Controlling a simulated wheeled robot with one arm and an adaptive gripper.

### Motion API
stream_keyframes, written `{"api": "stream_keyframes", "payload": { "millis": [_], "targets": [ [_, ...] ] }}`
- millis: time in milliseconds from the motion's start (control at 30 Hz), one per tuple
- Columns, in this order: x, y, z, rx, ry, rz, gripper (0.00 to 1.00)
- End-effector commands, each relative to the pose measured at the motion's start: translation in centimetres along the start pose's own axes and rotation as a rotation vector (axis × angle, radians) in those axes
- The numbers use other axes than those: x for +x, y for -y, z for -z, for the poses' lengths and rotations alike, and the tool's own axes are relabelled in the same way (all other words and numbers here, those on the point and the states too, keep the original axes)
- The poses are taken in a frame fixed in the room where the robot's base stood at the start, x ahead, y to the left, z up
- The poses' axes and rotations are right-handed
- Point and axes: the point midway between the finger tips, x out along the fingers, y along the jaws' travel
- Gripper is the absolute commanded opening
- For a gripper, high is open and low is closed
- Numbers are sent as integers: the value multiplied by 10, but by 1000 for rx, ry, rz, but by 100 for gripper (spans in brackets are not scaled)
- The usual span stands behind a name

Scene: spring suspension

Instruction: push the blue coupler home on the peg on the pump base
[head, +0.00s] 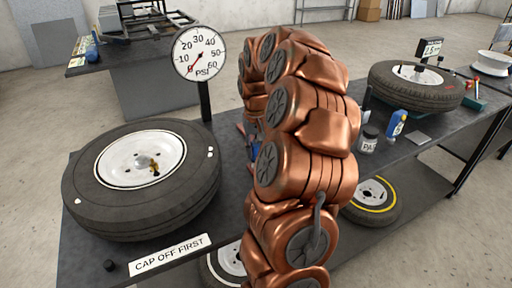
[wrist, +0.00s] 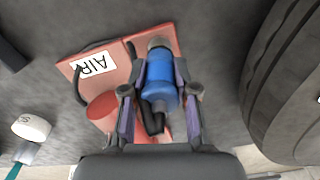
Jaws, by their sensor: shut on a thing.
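In the wrist view my gripper (wrist: 160,93) is shut on the blue coupler (wrist: 160,72), one finger on each side of its body. A dark hose end comes out of the coupler towards my palm. A pale metal piece (wrist: 158,41) shows at the coupler's far end; I cannot tell whether it is the peg or the coupler's own collar, nor how far the coupler sits on. The red pump base (wrist: 82,67) with an "AIR" label lies under and beside the coupler. In the head view my copper-coloured arm hides the gripper and most of the pump.
A tyre on a white wheel (head: 150,165) lies left on the dark bench, beside a pressure gauge (head: 198,53) on a post and a "CAP OFF FIRST" sign (head: 172,255). A jar (head: 369,138) and blue bottle (head: 395,124) stand right, near another tyre (head: 417,85).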

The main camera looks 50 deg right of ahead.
Motion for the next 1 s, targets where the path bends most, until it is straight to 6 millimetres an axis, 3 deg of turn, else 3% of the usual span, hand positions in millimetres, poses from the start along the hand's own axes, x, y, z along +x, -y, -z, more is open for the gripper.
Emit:
{"api": "stream_keyframes", "payload": {
  "millis": [1000],
  "targets": [
    [10, 0, 0, 0, 0, 0, 0]
  ]
}}
